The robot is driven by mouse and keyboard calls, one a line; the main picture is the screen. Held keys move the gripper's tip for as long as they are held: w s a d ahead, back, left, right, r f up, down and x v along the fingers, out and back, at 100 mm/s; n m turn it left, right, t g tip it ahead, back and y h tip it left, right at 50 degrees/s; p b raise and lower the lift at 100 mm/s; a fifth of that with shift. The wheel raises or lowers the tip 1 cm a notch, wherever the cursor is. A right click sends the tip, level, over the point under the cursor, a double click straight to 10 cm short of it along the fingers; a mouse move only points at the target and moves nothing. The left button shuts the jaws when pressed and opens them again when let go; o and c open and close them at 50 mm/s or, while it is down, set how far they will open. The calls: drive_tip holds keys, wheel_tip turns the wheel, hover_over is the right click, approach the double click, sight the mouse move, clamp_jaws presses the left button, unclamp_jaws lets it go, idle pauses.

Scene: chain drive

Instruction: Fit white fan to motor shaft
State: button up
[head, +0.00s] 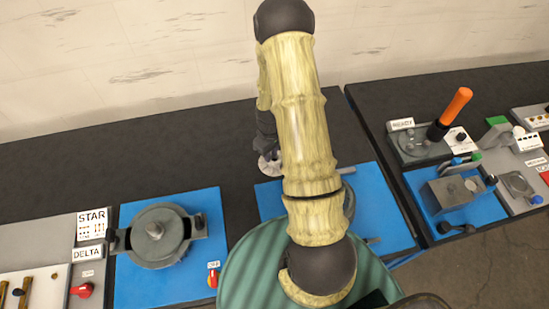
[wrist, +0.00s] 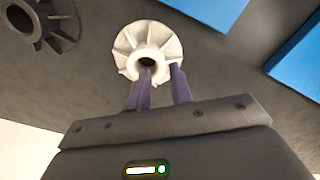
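The white fan (wrist: 135,45) shows its bladed face and dark hub hole in the wrist view. In the head view it is small and partly hidden beside the arm (head: 266,165). My gripper (wrist: 162,72) has its two purple fingers apart at the near side of the fan. The left fingertip overlaps the hub's edge, and part of the fan shows between the fingers. I cannot tell whether they grip it. In the head view, a grey motor (head: 150,250) with an upward shaft (head: 155,229) sits on the left blue mat.
A dark fan (wrist: 45,20) lies left of the white fan. My arm hides much of the middle blue mat (head: 385,215) and the device on it. Panels labelled STAR and DELTA (head: 88,253) stand at left. A bench with an orange-handled tool (head: 455,107) is at right.

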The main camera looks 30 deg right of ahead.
sight(272, 169)
drive_tip(key=shift+f, duration=0.2)
drive_tip(key=shift+w+f+p, duration=0.1)
drive_tip(key=shift+f+p, duration=1.2)
drive_tip(key=shift+f, duration=1.3)
drive_tip(key=shift+c, duration=0.2)
clamp_jaws()
